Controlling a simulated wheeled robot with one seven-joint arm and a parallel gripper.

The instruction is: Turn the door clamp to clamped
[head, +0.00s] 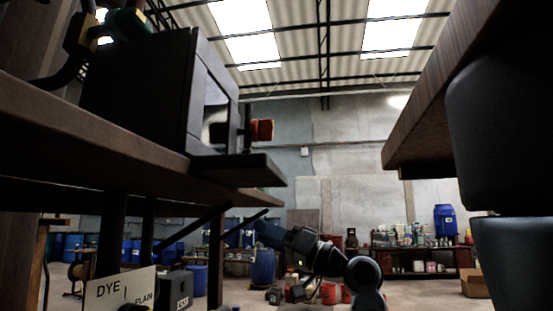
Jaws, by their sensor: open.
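A dark box-shaped cabinet (145,85) stands on the wooden bench at the left in the head view. Its front, with a pale window, faces right. A red knob-like part (262,130) on a dark stem sticks out from this front; it looks like the door clamp, but its turn position is hard to read. My gripper (268,233) is below and apart from it, at the end of my arm, pointing up and left. It is open, and nothing shows between its small, dark fingers.
Another wooden top (430,105) overhangs at the right. A DYE/PLAIN sign (120,290) stands lower left. Open air lies right of the knob.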

